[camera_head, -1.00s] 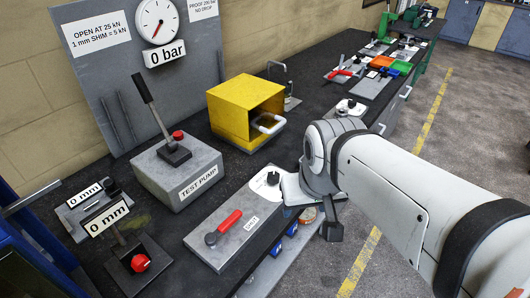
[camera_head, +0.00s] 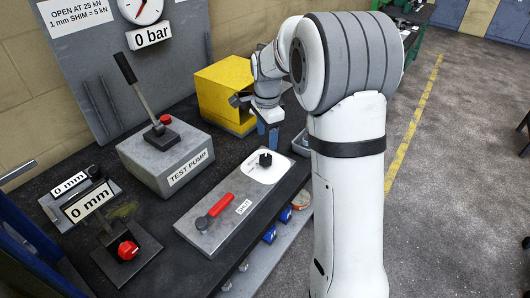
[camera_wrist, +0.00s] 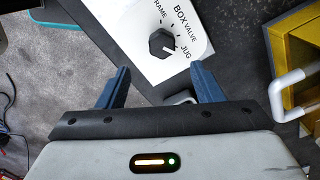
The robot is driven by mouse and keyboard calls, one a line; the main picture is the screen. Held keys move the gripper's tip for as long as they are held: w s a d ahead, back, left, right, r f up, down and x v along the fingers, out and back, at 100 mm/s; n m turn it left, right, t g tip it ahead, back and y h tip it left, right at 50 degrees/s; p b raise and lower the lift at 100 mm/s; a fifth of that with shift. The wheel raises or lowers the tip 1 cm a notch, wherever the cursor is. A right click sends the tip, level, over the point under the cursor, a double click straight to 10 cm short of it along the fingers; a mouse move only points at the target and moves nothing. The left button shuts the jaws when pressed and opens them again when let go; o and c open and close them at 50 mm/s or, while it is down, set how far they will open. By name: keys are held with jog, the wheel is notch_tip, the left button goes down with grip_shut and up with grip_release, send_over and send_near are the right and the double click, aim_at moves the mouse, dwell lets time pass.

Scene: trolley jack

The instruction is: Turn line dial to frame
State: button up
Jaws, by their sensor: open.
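The line dial is a black knob (camera_head: 265,158) on a white plate (camera_head: 254,171), mounted at the far end of a grey panel on the bench. In the wrist view the knob (camera_wrist: 162,43) sits among the printed words FRAME, BOX VALVE and JUG. Its pale mark appears to face JUG. My gripper (camera_head: 270,138) hangs just above and behind the knob, pointing down. In the wrist view my gripper (camera_wrist: 161,72) has its two blue fingers wide apart and empty. The knob lies beyond the fingertips, roughly centred between them, apart from both.
A yellow box (camera_head: 222,83) with a pale handle (camera_wrist: 288,92) stands close by my gripper. A red lever (camera_head: 213,212) lies on the same panel. The test pump (camera_head: 166,160) is to the left. The gauge plate reads 0 bar.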

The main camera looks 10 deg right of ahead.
aim_at(267, 157)
jog(key=shift+w+f, duration=0.2)
jog(key=shift+f, duration=0.45)
notch_tip(267, 157, down, 7)
jog(key=shift+r+p, duration=0.1)
jog(key=shift+p, duration=0.4)
jog(key=shift+c, duration=0.2)
jog(key=c, duration=0.9)
